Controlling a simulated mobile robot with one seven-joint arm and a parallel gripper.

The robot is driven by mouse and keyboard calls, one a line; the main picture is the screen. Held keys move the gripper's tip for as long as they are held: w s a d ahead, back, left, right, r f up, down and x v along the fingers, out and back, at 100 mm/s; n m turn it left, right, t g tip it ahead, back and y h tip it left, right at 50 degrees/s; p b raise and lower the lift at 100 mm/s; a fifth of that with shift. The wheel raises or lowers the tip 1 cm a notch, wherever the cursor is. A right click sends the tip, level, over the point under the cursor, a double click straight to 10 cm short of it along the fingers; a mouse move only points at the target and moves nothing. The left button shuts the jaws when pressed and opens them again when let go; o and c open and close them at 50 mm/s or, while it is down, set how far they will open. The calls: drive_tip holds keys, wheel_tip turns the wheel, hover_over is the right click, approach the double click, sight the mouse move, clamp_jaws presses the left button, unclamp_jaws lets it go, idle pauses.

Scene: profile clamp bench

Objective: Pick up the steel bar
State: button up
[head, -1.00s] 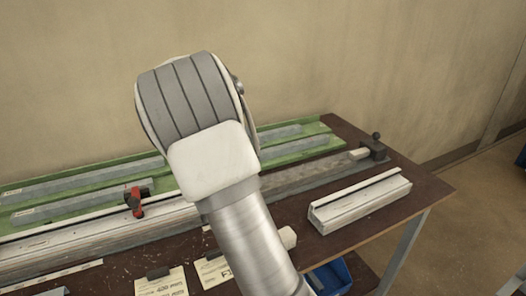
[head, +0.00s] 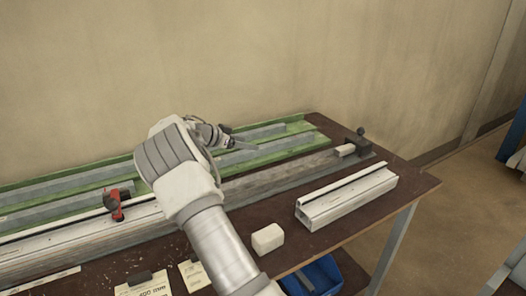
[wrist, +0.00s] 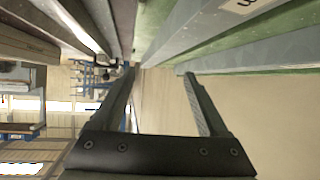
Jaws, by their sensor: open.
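Several long grey bars lie in the green racks at the back of the bench; I cannot tell for sure which one is the steel bar. One grey bar (head: 262,133) lies in the rear right channel, and another grey bar (head: 88,178) lies further left. My gripper (head: 250,146) is over the right part of the green rack (head: 298,122), its fingers pointing right. In the wrist view my gripper (wrist: 158,76) is open, with nothing between its fingers. A grey bar (wrist: 195,28) with a pale label runs beyond the fingertips there, and a second one lies beside it.
A red clamp (head: 117,206) sits on the long pale profile (head: 75,237) at left. A short white profile (head: 345,197) and a white block (head: 267,238) stand on the front right of the brown bench. A blue bin (head: 318,277) is below. The wall closes off the back.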

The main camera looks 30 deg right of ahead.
sight(263, 146)
drive_tip(key=x, duration=0.7)
drive_tip(key=shift+d+f+b, duration=0.2)
drive_tip(key=shift+d+b, duration=0.1)
drive_tip(key=shift+b, duration=0.05)
clamp_jaws()
drive_tip(key=shift+r, duration=0.1)
idle(1.0)
